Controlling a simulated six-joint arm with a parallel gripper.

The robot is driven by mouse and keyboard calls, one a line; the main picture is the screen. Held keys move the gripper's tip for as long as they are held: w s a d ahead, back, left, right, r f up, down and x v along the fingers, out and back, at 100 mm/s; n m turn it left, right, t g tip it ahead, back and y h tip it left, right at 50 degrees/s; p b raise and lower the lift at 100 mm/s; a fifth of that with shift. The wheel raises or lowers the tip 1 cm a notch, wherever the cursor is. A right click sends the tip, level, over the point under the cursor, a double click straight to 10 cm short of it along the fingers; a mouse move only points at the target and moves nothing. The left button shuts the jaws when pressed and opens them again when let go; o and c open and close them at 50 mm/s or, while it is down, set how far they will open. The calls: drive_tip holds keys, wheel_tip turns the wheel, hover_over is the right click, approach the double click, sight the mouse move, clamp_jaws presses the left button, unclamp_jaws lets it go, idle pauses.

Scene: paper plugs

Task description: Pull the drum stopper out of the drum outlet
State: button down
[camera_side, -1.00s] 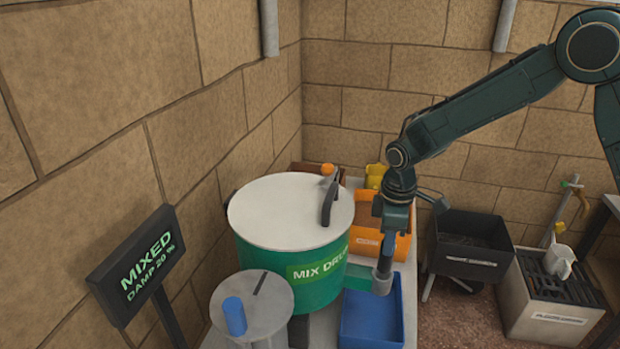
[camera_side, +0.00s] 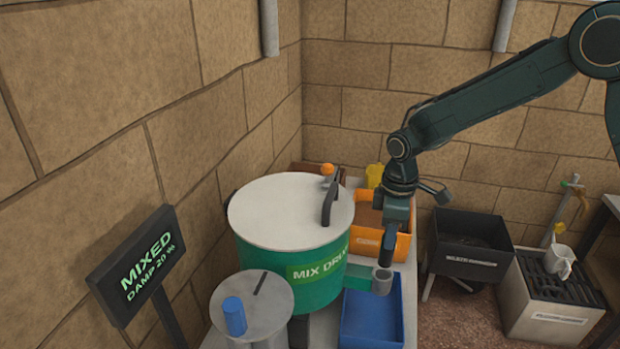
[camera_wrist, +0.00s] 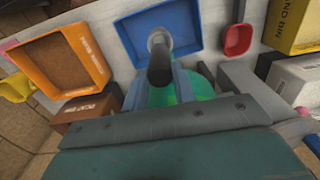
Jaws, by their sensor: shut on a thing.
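The green mix drum (camera_side: 318,292) with a white lid stands at the left of the side view. Its grey drum outlet (camera_side: 382,284) sticks out to the right over a blue tray. My gripper (camera_side: 390,232) is above the outlet, pointing down, shut on the dark drum stopper (camera_side: 387,250). The stopper's lower end shows at the outlet's rim; I cannot tell whether it is just clear or still touching. In the wrist view the dark stopper (camera_wrist: 159,68) sits between my bluish fingers (camera_wrist: 168,88), with the outlet (camera_wrist: 158,38) partly hidden behind it.
The blue tray (camera_side: 372,333) lies below the outlet. An orange bin (camera_side: 402,245) stands behind it. A black bin (camera_side: 470,262) and a grey slatted box (camera_side: 545,318) holding a white jug stand right. A sign reading MIXED, DAMP 20 % (camera_side: 140,265) stands front left.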

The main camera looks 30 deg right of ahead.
drive_tip(key=shift+r, duration=0.75)
